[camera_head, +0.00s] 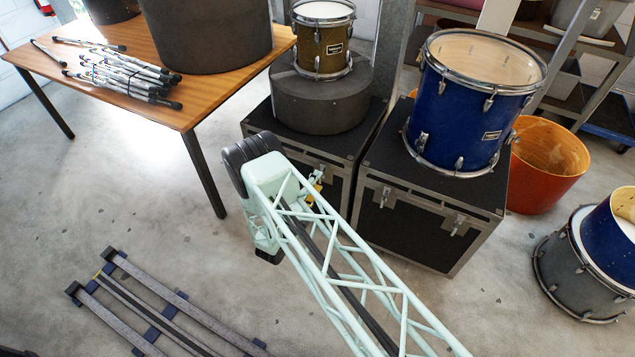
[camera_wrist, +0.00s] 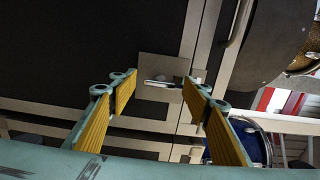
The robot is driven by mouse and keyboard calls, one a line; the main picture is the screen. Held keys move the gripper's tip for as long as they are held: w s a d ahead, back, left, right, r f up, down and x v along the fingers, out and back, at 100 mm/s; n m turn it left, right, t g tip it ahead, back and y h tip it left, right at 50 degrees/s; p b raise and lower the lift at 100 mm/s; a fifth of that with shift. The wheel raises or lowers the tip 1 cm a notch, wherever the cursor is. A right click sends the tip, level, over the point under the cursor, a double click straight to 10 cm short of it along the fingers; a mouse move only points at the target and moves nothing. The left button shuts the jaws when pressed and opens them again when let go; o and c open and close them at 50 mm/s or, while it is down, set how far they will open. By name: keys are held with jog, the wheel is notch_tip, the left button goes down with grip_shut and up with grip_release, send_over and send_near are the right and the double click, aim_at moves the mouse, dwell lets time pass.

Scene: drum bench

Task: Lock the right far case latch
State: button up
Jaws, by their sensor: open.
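Two black cases with metal edges stand side by side: the left case (camera_head: 257,128) and the right case (camera_head: 410,230). The right case has two front latches, a left one (camera_head: 385,197) and a right one (camera_head: 457,225). My gripper (camera_head: 315,190) is at the front of the left case, largely hidden by my arm in the head view. In the wrist view my gripper (camera_wrist: 160,92) is open, its yellow-padded fingers apart. A metal latch (camera_wrist: 166,82) on a case edge shows between and beyond the fingertips. I cannot tell whether they touch it.
A gold drum (camera_head: 321,45) sits on a round grey case (camera_head: 322,97) atop the left case. A blue drum (camera_head: 467,112) stands on the right case. A wooden table (camera_head: 150,98) is at left, metal rails (camera_head: 160,315) lie on the floor, and an orange tub (camera_head: 545,170) is at right.

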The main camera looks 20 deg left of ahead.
jog(key=s+a, duration=0.1)
jog(key=s, duration=0.9)
jog(key=shift+s+a, duration=0.15)
jog(key=shift+a, duration=0.05)
dwell(0.5)
